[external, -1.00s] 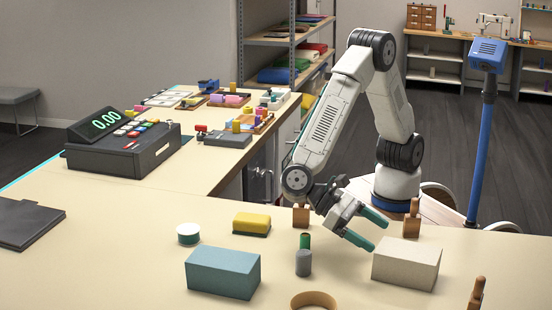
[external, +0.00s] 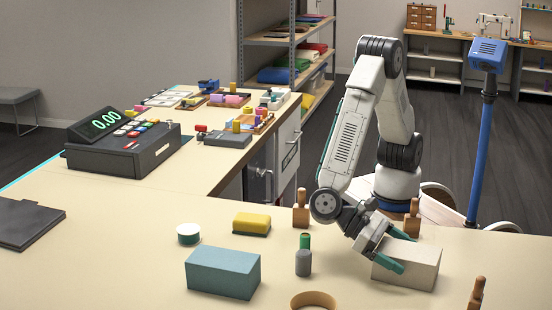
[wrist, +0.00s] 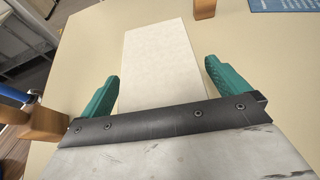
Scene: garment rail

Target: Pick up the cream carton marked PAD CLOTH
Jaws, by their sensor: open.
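The cream carton (external: 407,265) sits on the front right of the table in the external view. No marking can be read on the sides I see. My gripper (external: 402,252) is open at the carton, its green fingers over and beside the carton's top. In the wrist view the carton's pale top (wrist: 163,62) lies between and beyond the two green fingertips of my gripper (wrist: 163,80), with a finger on each side. I cannot tell whether the fingers touch it. The carton's near end is hidden behind the gripper body.
A blue-grey box (external: 222,272), a yellow block (external: 251,223), a small grey cylinder (external: 303,262) and a brown ring (external: 313,302) stand to the left. Wooden pegs (external: 412,219) stand close behind the carton, another (external: 477,294) at front right. The table between the boxes is mostly clear.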

